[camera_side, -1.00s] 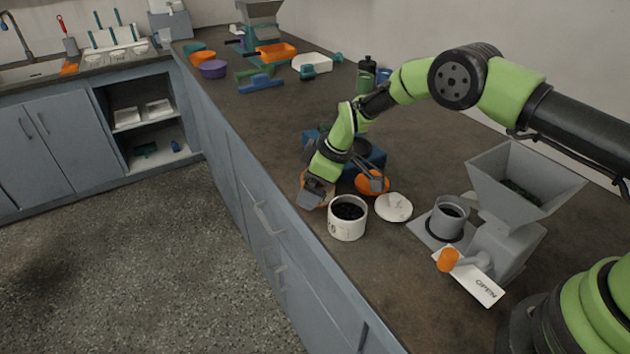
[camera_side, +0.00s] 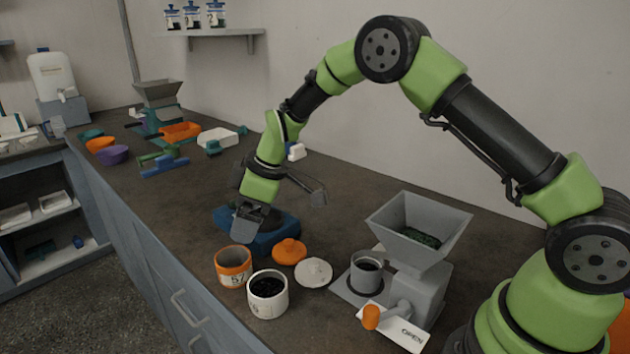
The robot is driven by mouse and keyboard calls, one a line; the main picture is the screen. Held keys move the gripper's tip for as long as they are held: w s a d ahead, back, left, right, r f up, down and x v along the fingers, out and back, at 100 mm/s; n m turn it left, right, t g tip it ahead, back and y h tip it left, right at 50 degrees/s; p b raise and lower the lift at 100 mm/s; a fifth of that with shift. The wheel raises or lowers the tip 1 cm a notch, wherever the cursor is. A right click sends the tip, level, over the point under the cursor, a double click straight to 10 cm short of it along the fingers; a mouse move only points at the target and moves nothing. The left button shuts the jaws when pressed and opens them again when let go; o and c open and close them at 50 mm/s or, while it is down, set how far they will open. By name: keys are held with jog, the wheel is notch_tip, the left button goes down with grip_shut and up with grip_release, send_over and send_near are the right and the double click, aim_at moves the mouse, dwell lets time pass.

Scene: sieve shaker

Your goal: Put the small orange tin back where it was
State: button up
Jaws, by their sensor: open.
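The small orange tin (camera_side: 233,268) stands upright on the dark counter near its front edge, with a pale number label. Its orange lid (camera_side: 289,251) lies on the counter to its right. My gripper (camera_side: 284,211) is open and empty, its two dark fingers wide apart, above and behind the tin. The blue base of the sieve shaker (camera_side: 285,236) sits on the counter behind the tin, partly hidden by my gripper.
A white tin (camera_side: 254,303) with dark contents stands close in front of the orange tin, its white lid (camera_side: 314,273) to the right. A grey hopper machine (camera_side: 425,285) with a grey cup (camera_side: 366,276) stands at right. Orange and purple bowls (camera_side: 112,156) are farther back.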

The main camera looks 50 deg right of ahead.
jog(key=s+d+r+m+t, duration=0.1)
jog(key=s+r+m, duration=0.2)
jog(key=s+r, duration=0.4)
jog(key=s+d+r+m+t, duration=0.1)
jog(key=s+r+m, duration=0.25)
jog(key=r, duration=0.65)
jog(key=s+d+r+m+t+h, duration=0.1)
jog(key=s+m, duration=0.5)
jog(key=s, duration=1.2)
jog(key=shift+s+d+r+m+t, duration=0.15)
jog(key=shift+d+r+m+t, duration=0.25)
jog(key=shift+d+r, duration=0.1)
